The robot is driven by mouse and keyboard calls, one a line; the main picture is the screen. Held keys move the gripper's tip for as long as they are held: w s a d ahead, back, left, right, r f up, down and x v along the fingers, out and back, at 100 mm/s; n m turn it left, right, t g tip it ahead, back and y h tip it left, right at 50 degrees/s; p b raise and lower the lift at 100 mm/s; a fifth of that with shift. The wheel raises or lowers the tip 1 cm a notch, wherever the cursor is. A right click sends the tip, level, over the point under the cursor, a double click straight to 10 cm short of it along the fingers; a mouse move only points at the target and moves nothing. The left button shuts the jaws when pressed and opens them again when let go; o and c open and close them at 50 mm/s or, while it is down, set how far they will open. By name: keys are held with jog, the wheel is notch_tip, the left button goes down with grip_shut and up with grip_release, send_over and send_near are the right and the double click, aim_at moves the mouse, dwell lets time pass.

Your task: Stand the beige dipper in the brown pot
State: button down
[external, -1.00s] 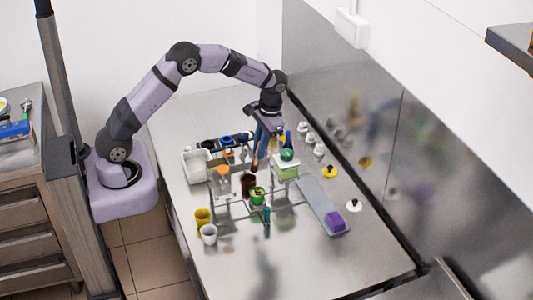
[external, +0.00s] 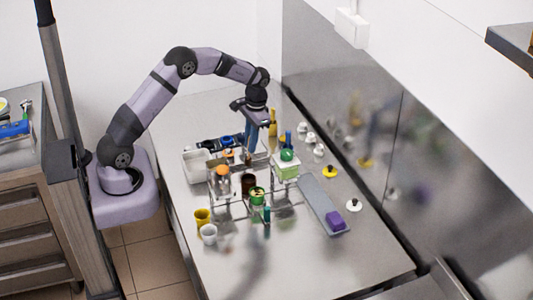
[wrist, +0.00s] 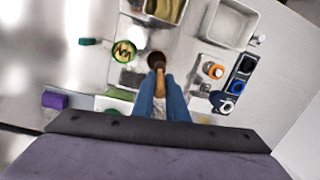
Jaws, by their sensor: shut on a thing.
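My gripper (external: 251,152) is shut on the beige dipper (wrist: 160,80), with its blue fingers on either side of it in the wrist view (wrist: 161,98). The brown pot (external: 248,181) stands in the metal rack; it also shows in the wrist view (wrist: 156,58). In the wrist view the dipper's far end points at the pot and overlaps its near edge. I cannot tell whether that end is inside the pot or above it. In the external view the fingers are behind and above the pot, and the dipper is mostly hidden.
A green pot (external: 257,195) stands in front of the brown one. A green-lidded box (external: 286,168) is close on the right, a white tray (external: 194,166) on the left. The table's front is clear.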

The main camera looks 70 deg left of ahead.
jog(key=shift+f, duration=0.15)
jog(key=shift+f+b, duration=1.95)
jog(key=shift+f, duration=0.35)
jog(key=shift+f+b, duration=1.25)
jog(key=shift+f, duration=1.45)
jog(key=c, duration=1.2)
grip_release()
jog(key=shift+r, duration=0.15)
jog(key=shift+r+p, duration=2.7)
jog(key=shift+r, duration=0.7)
